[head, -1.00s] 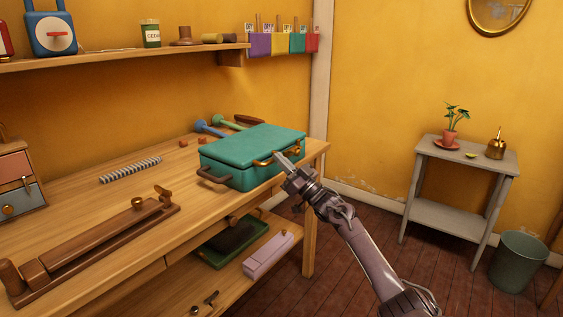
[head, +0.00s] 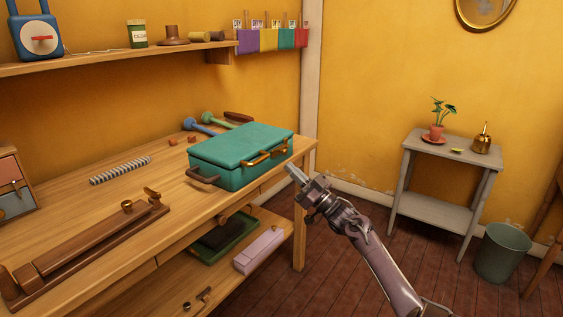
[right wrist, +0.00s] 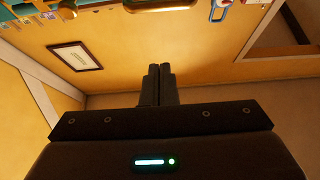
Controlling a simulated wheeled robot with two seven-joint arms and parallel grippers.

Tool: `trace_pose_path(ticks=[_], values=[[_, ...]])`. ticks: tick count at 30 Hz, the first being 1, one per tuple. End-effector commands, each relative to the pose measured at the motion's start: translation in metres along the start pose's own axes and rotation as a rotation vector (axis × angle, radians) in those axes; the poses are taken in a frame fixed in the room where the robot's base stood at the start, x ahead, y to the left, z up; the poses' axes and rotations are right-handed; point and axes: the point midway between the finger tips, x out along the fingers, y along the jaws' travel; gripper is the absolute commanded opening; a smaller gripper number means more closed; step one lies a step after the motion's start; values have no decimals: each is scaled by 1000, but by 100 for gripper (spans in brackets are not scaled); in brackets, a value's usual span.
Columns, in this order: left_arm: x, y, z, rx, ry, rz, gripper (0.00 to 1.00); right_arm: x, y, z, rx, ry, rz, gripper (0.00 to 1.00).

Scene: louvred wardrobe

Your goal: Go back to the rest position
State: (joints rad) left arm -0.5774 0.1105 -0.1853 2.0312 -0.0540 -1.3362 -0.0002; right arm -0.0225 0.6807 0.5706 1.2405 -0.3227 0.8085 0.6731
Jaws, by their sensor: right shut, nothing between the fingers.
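My right gripper (head: 296,172) is shut and empty, held in the air off the front right corner of the workbench. Its closed fingers also show in the right wrist view (right wrist: 158,85), with nothing between them. A teal case (head: 240,158) with brown handles and brass fittings lies closed on the bench, left of the gripper and apart from it in the picture. My left gripper is not in view.
The wooden workbench (head: 150,205) holds a long brown wooden tool (head: 85,250) and a spring (head: 120,170). A grey side table (head: 425,148) with a plant and a green bin (head: 502,252) stand at the right. The floor (head: 330,275) between is clear.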

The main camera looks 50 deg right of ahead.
Motion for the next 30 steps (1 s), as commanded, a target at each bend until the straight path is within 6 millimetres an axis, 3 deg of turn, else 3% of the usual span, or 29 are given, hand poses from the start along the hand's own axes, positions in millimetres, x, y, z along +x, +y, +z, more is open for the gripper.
trace_pose_path(ticks=[11, 14, 16, 20, 24, 27, 30], values=[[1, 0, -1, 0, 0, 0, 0, -6, -2, 4, 0, -12, 3, 0], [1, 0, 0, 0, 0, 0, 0, -10, -13, 29, -3, -84, 26, 0], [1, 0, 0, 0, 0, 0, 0, -16, -28, 62, -9, -181, 55, 0], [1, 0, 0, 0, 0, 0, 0, -44, -74, 140, -34, -437, 112, 0], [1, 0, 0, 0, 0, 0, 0, -93, -138, 212, -67, -736, 146, 0], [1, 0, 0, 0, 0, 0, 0, -136, -189, 249, -88, -950, 146, 0], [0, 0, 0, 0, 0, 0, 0, -184, -245, 273, -104, -1166, 126, 0]])
